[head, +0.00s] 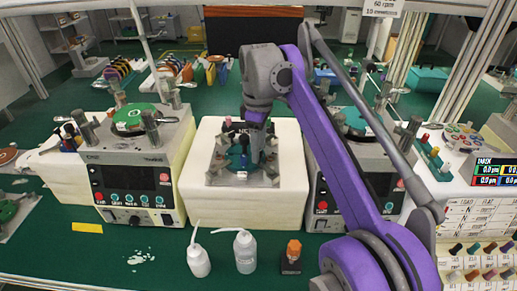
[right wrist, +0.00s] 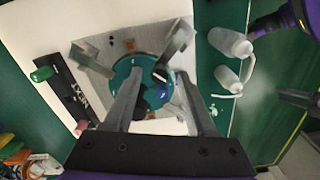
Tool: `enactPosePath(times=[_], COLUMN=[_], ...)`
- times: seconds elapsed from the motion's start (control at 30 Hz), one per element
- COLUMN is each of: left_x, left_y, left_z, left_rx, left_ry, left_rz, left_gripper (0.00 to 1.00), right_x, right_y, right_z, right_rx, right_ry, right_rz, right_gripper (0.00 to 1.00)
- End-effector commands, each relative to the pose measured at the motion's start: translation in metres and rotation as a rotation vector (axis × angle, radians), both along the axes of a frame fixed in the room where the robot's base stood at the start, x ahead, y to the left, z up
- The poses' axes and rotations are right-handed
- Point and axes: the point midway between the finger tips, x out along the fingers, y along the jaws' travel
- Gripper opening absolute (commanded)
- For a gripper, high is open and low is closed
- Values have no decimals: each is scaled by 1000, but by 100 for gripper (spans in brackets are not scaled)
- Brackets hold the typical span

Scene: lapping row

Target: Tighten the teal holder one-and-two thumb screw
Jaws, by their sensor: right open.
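The teal holder (head: 236,161) is a round teal disc on a grey plate, on a white block in the middle of the bench. It also shows in the right wrist view (right wrist: 125,72), with small pale marks and a dark knob (right wrist: 161,77) at its right side. I cannot read which screw this knob is. My right gripper (head: 257,152) points down over the holder. In the right wrist view its fingers (right wrist: 160,76) are apart, with the knob between or just below their tips; contact cannot be told. My left gripper is not seen in the head view.
Lapping machines (head: 131,176) stand left and right of the white block (head: 246,207). Two white bottles (head: 245,252) (head: 198,259) and an orange-capped bottle (head: 292,257) stand in front. Grey posts (right wrist: 174,45) rise around the holder. A rack of coloured pegs (head: 434,160) is at right.

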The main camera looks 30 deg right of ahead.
Motion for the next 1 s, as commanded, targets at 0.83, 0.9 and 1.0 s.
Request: enactPosePath(times=[0.83, 0.9, 1.0], left_x=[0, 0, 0], left_y=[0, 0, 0], left_z=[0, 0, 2], left_rx=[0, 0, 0], left_ry=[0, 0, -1], left_rz=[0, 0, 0], left_gripper=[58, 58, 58], right_x=[0, 0, 0], right_y=[0, 0, 0], right_z=[-2, -2, -2], right_rx=[0, 0, 0], right_ry=[0, 0, 0], right_rz=[-1, -4, -19], right_gripper=[0, 0, 0])
